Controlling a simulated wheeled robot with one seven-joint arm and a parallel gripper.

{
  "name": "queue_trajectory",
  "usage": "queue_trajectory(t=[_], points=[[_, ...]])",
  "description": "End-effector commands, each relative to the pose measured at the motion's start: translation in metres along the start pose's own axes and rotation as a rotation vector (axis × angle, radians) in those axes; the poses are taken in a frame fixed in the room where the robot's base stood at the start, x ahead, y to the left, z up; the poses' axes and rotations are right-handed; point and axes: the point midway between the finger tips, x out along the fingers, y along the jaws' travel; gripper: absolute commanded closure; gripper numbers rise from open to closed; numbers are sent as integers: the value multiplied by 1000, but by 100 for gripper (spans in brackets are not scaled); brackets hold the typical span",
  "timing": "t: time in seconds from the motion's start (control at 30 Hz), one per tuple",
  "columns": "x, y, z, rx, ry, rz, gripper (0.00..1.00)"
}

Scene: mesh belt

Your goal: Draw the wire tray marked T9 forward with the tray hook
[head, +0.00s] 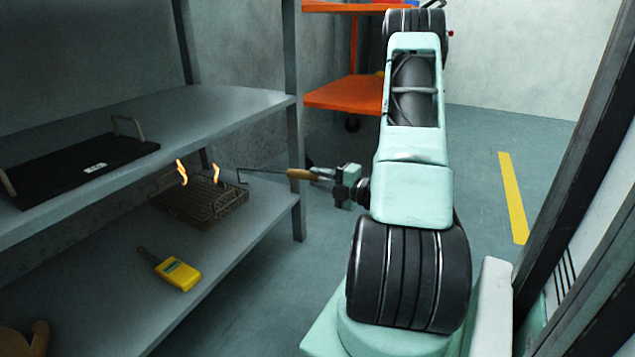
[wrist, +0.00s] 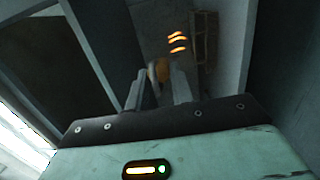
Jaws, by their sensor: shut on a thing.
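A brown wire tray (head: 200,203) sits on the lower shelf, with two bright orange upright pieces on it. No T9 mark is readable on it. My gripper (head: 322,174) is shut on the wooden handle of the tray hook (head: 300,173), to the right of the tray. The hook's thin rod reaches left, and its bent tip is close to the tray's right edge. I cannot tell whether it touches. In the wrist view, my gripper (wrist: 158,92) grips the handle of the tray hook (wrist: 160,70), with the wire tray (wrist: 205,45) beyond.
A black tray (head: 75,168) with a handle and white label lies on the upper shelf (head: 200,108). A yellow handheld device (head: 178,273) lies on the lower shelf (head: 130,300). A shelf post (head: 296,150) stands near the hook. An orange cart (head: 345,93) stands behind.

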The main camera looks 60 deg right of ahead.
Motion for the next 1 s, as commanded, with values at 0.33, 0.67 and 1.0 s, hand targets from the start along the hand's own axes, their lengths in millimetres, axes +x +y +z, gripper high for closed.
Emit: queue_trajectory(t=[0.33, 0.67, 1.0], points=[[4, 0, -1, 2, 1, 0, 100], [34, 0, -4, 2, 2, 0, 100], [66, 0, -7, 2, 3, 0, 100]])
